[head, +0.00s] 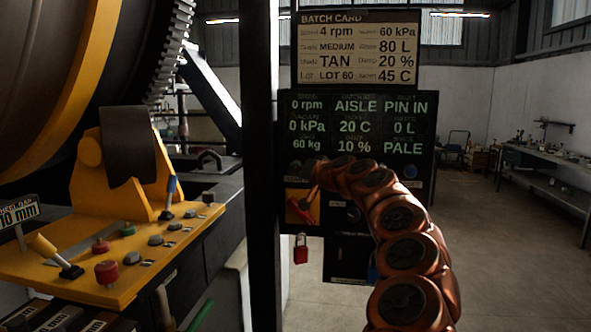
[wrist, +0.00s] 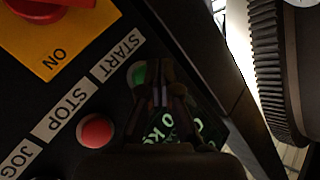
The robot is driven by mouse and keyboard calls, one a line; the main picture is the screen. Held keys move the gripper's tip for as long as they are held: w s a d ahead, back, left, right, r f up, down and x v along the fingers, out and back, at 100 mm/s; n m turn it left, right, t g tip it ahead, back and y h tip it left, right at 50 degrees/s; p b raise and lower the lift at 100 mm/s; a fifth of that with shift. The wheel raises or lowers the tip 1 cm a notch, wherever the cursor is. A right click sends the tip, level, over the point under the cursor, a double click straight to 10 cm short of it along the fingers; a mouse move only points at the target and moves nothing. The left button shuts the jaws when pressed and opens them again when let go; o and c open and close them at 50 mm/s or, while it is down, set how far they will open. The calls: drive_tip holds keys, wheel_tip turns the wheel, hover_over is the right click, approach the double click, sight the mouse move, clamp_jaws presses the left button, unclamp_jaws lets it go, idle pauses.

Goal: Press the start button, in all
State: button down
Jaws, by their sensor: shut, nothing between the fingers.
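The green start button (wrist: 138,73) shows in the wrist view beside the START label (wrist: 118,55). My gripper (wrist: 160,88) is shut and empty, with its dark fingers right by the button and partly over it. I cannot tell whether they touch. The red stop button (wrist: 96,130) sits close by, beside the STOP label (wrist: 67,103). In the head view my copper-coloured arm reaches to the dark control panel (head: 350,245) below the green-lettered display (head: 357,127). The display reads 0 rpm. The start button is hidden there behind my arm.
A red switch on an orange ON plate (wrist: 50,40) lies near the buttons. A red padlock (head: 300,250) hangs below it. A dark post (head: 262,180) stands left of the panel. A yellow console (head: 110,260) with knobs and levers is at left. Open floor (head: 490,260) lies right.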

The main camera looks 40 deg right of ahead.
drive_tip(key=shift+d, duration=0.1)
idle(0.7)
drive_tip(key=shift+w+d, duration=0.2)
drive_tip(key=shift+w, duration=0.05)
drive_tip(key=shift+w+d, duration=0.25)
drive_tip(key=shift+d, duration=0.1)
idle(1.0)
drive_tip(key=shift+b, duration=0.35)
drive_tip(key=shift+s+a+b, duration=0.25)
drive_tip(key=shift+s+b, duration=0.05)
drive_tip(key=shift+b, duration=0.1)
drive_tip(key=shift+s+a+b, duration=0.2)
drive_tip(key=shift+a+b, duration=0.1)
drive_tip(key=shift+a, duration=0.15)
drive_tip(key=shift+s, duration=0.1)
drive_tip(key=shift+s+a+b, duration=0.7)
drive_tip(key=shift+a+b, duration=0.15)
drive_tip(key=shift+a, duration=0.15)
drive_tip(key=shift+s+a+b, duration=0.65)
drive_tip(key=shift+a+b, duration=0.2)
drive_tip(key=shift+a, duration=0.15)
